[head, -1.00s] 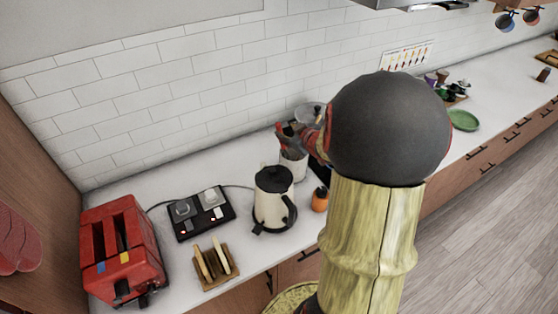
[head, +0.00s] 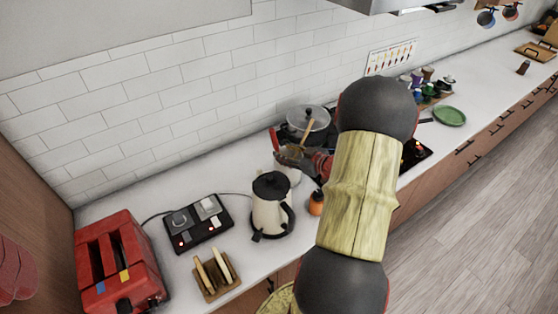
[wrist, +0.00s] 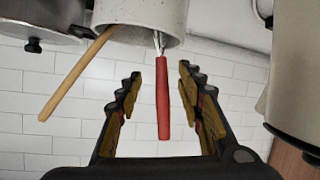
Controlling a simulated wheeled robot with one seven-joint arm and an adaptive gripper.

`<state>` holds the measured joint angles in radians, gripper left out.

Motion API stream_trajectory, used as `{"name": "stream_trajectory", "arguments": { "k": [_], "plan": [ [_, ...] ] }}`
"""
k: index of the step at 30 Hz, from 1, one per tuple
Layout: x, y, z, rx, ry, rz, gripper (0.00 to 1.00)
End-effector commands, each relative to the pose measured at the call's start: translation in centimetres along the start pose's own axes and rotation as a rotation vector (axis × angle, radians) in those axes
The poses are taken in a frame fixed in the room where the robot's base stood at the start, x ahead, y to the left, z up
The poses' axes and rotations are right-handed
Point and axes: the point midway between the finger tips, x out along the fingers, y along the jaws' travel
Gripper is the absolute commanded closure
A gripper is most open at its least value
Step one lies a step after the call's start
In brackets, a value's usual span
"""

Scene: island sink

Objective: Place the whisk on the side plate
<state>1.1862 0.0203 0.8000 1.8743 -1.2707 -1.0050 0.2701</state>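The whisk shows a red handle (wrist: 163,105) rising out of a speckled light utensil crock (wrist: 145,15); thin metal wires show at the crock's rim and the rest of its head is hidden inside. The red handle also shows in the head view (head: 274,140). My gripper (wrist: 160,74) is open, with one finger on each side of the handle and gaps between. In the head view my gripper (head: 297,158) is over the crock, partly hiding it. A green plate (head: 449,117), seemingly the side plate, lies empty on the counter at the far right.
A wooden-handled utensil (wrist: 75,75) leans from the same crock. A lidded pot (head: 308,120) stands behind, a cream kettle (head: 270,208) in front. An orange item (head: 316,203) is beside the kettle. Cups on a board (head: 430,86) stand behind the plate.

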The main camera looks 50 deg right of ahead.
Motion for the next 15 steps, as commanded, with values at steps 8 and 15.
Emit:
{"name": "stream_trajectory", "arguments": {
  "k": [8, 15],
  "plan": [
    [3.2, -0.4, 0.1, -0.001, 0.0, -0.003, 0.62],
    [5.2, -0.3, 0.0, 0.0, -0.001, 0.001, 0.62]
  ]
}}
